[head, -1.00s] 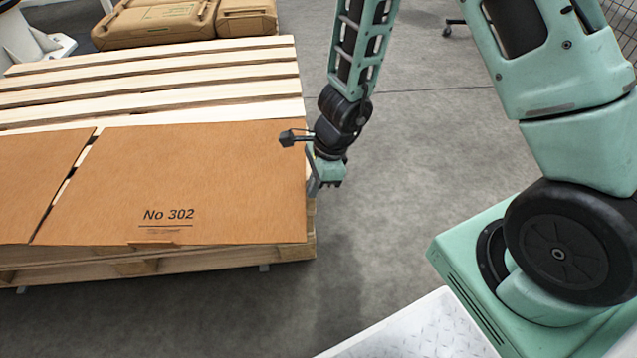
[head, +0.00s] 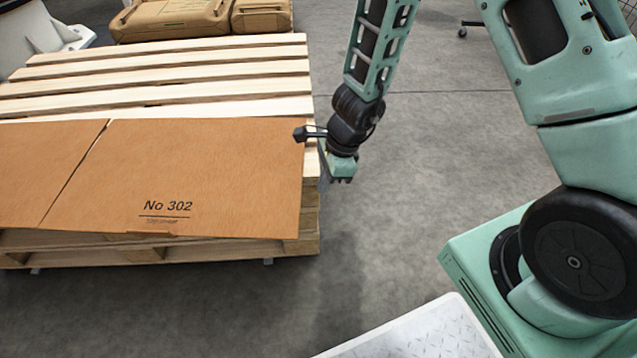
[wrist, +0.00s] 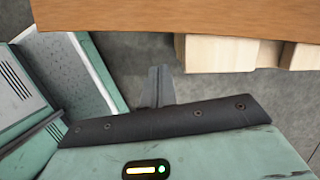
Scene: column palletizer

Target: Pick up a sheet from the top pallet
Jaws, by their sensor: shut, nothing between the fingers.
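A brown cardboard sheet marked "No 302" (head: 215,185) lies flat on the front part of the wooden top pallet (head: 160,85) in the head view. A second brown sheet (head: 40,165) lies to its left, with a narrow seam between them. My gripper (head: 323,178) is just off the right edge of the pallet, beside the sheet's right edge. In the wrist view, my gripper's fingers (wrist: 156,75) are shut together and empty. The sheet's edge (wrist: 180,15) and the pallet's wooden blocks (wrist: 220,52) show past the fingertips, apart from them.
Brown cases (head: 175,18) stand behind the pallet. A white machine part (head: 35,35) is at the back left. Grey floor (head: 420,150) is clear right of the pallet. A metal tread plate (head: 420,330) is at the bottom.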

